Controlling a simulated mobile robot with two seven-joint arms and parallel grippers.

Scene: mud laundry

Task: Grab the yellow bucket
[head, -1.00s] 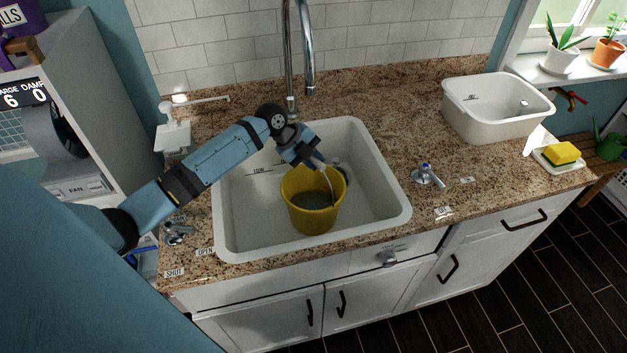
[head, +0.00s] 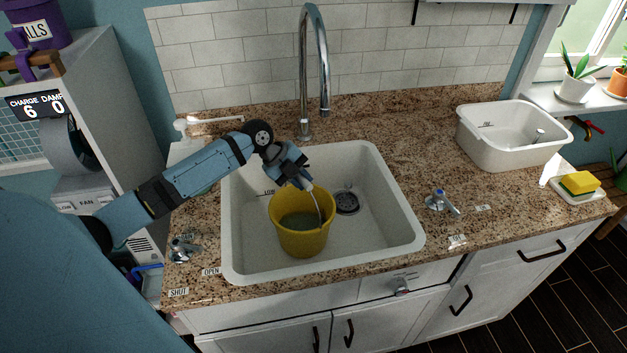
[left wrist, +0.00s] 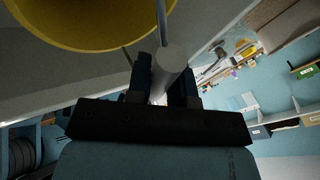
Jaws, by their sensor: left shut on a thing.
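The yellow bucket (head: 303,242) is in the white sink (head: 385,240), left of the drain (head: 347,202). It looks upright, with greyish contents inside. I cannot tell whether its base touches the sink floor. My left gripper (head: 306,184) is above the bucket's back rim, shut on its raised handle. In the left wrist view the fingers (left wrist: 164,80) hold a pale round handle grip (left wrist: 172,58), and the bucket's yellow rim (left wrist: 70,40) fills the upper left. My right gripper is out of view.
A tall chrome faucet (head: 304,80) rises behind the sink. A white tub (head: 510,150) and a yellow sponge (head: 580,183) on a dish are on the right of the granite counter (head: 400,125). A blue-handled tap (head: 440,202) sits right of the sink. The sink's right side is clear.

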